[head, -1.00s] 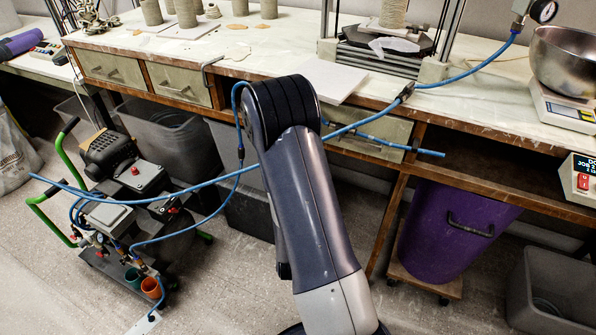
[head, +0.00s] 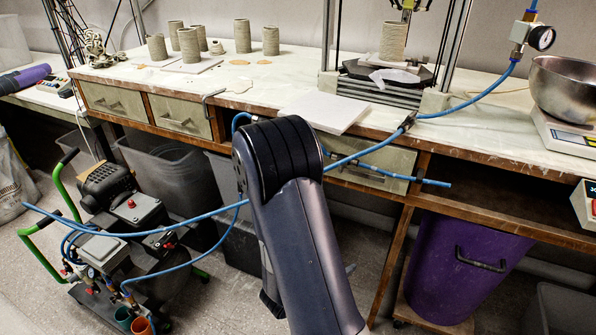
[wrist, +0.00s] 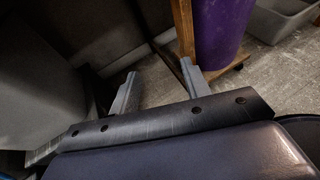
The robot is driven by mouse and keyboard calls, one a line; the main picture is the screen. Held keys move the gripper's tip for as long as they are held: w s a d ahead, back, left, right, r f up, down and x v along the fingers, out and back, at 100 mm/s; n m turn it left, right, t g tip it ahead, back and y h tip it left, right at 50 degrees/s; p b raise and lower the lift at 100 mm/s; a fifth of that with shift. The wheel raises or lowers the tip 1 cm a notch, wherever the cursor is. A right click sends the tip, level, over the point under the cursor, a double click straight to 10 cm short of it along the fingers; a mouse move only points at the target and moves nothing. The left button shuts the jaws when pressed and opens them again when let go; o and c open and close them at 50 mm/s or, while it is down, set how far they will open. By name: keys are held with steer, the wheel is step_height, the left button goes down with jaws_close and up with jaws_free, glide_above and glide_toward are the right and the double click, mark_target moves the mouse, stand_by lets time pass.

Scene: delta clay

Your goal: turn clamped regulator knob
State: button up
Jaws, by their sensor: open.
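In the head view my gripper is hidden behind my arm.
Blue hoses cross near my arm. A compressor cart (head: 118,215) stands left; a purple bin (head: 462,262) stands below the bench.

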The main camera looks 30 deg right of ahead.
steer(key=s+a+f+m+g+y+b, duration=0.1)
steer(key=a+f+m+g+y+b, duration=0.2)
steer(key=a+f+m+y, duration=0.55)
steer(key=w+a+f+t+y+b, duration=0.1)
steer(key=w+a+f+y, duration=0.1)
steer(key=a, duration=0.4)
steer(key=w+a+f+t+y, duration=0.1)
steer(key=w+a+f+y, duration=0.1)
steer(key=a, duration=0.4)
steer(key=w+a+r+m+t+y+b, duration=0.3)
steer(key=w+a+r+m+t, duration=0.25)
steer(key=w+r+t, duration=0.5)
steer(key=w+d+r+m+t+h+b, duration=0.2)
steer(key=w+d+r+m+t+h, duration=0.3)
steer(key=r, duration=0.3)
steer(key=s+d+r+m+g+h+b, duration=0.2)
steer(key=s+d+r+m+g+h, duration=0.4)
steer(key=d+r+m+h, duration=0.65)
steer(key=w+d+r+t+h+b, duration=0.1)
steer(key=w+d+r+h+b, duration=0.1)
steer(key=w+d, duration=0.2)
steer(key=shift+w+d+h, duration=0.3)
steer(key=shift+d, duration=0.6)
